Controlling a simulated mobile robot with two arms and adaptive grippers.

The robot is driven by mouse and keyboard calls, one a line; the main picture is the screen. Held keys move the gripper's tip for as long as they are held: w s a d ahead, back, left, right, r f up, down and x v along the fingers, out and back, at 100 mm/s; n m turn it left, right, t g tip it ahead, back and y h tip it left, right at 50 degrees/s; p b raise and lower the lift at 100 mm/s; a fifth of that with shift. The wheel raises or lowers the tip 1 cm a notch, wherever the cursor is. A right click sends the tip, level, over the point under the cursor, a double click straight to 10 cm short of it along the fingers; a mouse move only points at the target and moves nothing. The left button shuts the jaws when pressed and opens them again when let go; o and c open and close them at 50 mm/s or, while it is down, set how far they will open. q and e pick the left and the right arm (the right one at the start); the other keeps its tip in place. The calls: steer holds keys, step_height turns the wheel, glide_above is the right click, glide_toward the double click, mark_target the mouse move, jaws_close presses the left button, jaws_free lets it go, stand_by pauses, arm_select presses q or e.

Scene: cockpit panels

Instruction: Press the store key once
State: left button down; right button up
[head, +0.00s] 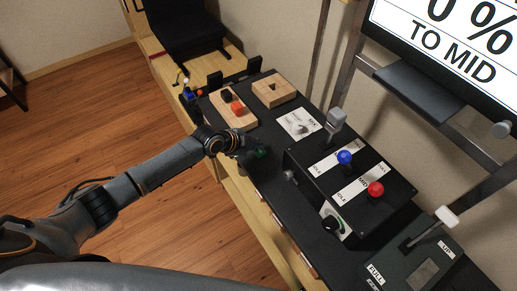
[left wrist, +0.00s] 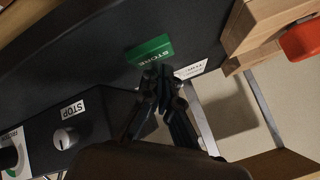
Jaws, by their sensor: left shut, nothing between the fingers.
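The store key is a green block lettered STORE (left wrist: 150,50) on the dark panel in the left wrist view. My left gripper (head: 252,152) is shut and empty, pointing down at the panel. In the left wrist view its fingertips (left wrist: 159,72) lie at the lower edge of the green key in the picture. I cannot tell whether they touch it. My right gripper is in neither view.
A box with a blue knob (head: 345,157) and a red knob (head: 376,189) stands to the right of my gripper. Wooden blocks (head: 272,90) and an orange piece (head: 237,107) lie beyond it. A STOP label and knob (left wrist: 65,138) show in the wrist view. A screen (head: 450,40) stands behind.

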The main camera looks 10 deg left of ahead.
arm_select(q)
steer(key=shift+f+b, duration=0.45)
steer(key=shift+b, duration=0.05)
stand_by(0.3)
stand_by(0.4)
steer(key=shift+r+p, duration=0.65)
steer(key=shift+r, duration=0.2)
step_height(320, 180, up, 5)
steer(key=p, duration=0.4)
steer(key=shift+r, duration=0.1)
stand_by(0.4)
